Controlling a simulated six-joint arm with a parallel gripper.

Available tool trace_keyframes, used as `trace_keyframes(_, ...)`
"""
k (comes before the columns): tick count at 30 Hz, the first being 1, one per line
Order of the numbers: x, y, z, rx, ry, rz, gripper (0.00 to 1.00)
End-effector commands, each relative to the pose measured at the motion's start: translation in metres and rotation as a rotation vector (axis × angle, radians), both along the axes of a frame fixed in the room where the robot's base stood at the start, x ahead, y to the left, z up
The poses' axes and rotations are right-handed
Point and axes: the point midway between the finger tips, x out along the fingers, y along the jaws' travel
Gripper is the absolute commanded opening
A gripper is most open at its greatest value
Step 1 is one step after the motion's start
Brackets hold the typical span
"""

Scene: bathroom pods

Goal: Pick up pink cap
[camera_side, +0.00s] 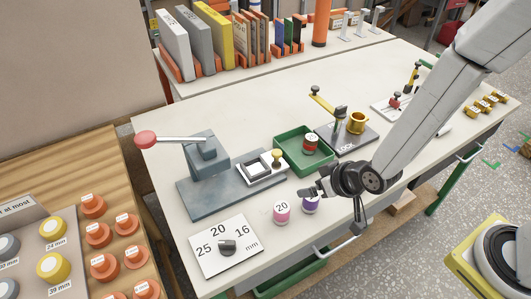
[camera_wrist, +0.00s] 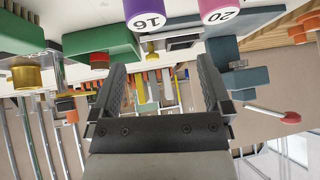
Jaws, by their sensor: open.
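The pink cap (camera_side: 282,212), marked 20, stands upright on the white table near its front edge. It also shows at the top edge of the wrist view (camera_wrist: 219,12), partly cut off. A purple cap (camera_side: 311,204), marked 16, stands just right of it and also shows in the wrist view (camera_wrist: 145,16). My gripper (camera_side: 312,189) is open and looks empty, close to the purple cap and right of the pink one. In the wrist view my two fingers (camera_wrist: 160,72) stand wide apart, with the pink cap off to the right of the gap.
A grey press (camera_side: 205,165) with a red-knobbed lever stands behind and left. A white dial plate (camera_side: 226,248) lies left of the pink cap. A green tray (camera_side: 290,155) holding a red cap (camera_side: 310,145) is behind my gripper. Bare table lies around the caps.

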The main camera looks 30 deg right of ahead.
Motion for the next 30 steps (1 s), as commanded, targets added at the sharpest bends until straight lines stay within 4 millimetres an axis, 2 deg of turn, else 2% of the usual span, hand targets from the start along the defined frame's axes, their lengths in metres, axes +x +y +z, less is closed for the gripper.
trace_keyframes(3, -0.004, 0.02, -0.013, -0.003, -0.075, 0.016, 0.99)
trace_keyframes(12, -0.016, 0.053, -0.029, -0.019, -0.265, 0.046, 0.99)
trace_keyframes(19, -0.025, 0.065, -0.034, -0.029, -0.365, 0.066, 0.99)
trace_keyframes(30, -0.026, 0.067, -0.036, -0.031, -0.392, 0.07, 0.99)
